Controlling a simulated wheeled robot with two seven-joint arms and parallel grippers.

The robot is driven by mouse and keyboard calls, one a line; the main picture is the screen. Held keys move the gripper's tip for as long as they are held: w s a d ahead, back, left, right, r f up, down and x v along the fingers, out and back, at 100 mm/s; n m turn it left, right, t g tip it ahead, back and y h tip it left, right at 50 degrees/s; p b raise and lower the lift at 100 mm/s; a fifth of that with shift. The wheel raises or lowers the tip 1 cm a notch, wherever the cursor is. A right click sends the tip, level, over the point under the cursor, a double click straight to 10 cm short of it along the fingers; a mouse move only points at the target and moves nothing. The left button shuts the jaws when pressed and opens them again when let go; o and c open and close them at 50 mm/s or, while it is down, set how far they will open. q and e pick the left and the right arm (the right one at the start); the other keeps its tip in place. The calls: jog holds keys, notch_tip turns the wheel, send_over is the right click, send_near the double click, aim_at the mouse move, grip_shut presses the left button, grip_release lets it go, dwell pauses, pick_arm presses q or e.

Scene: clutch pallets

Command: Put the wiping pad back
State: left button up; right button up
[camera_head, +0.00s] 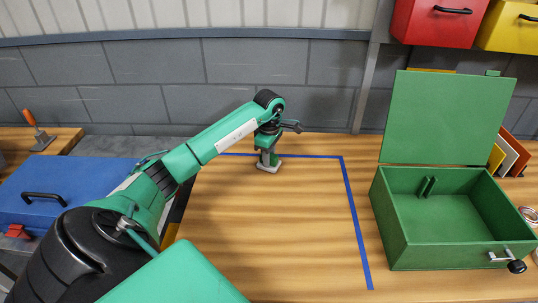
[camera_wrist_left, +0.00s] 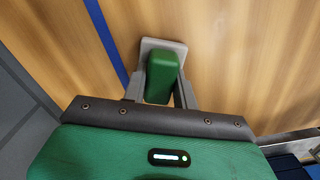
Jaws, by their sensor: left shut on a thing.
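The wiping pad (camera_head: 269,167) has a pale grey base and a green grip block. It is at the back of the wooden table, close to the blue line. My left gripper (camera_head: 267,152) points down over it and is shut on its green block. In the left wrist view the pad (camera_wrist_left: 162,78) sits between the two grey fingers of the left gripper (camera_wrist_left: 161,90). The pad's base looks flat on or just above the table; I cannot tell which. My right gripper is not in view.
An open green box (camera_head: 440,255) with its lid up stands at the right. A blue case (camera_head: 75,185) is at the left. Blue tape (camera_head: 355,215) marks the table. Red (camera_head: 435,22) and yellow (camera_head: 510,28) bins hang at upper right. The middle tabletop is clear.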

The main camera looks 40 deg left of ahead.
pick_arm(q)
jog(key=o, duration=0.6)
jog(key=shift+o, duration=1.4)
jog(key=shift+f, duration=0.1)
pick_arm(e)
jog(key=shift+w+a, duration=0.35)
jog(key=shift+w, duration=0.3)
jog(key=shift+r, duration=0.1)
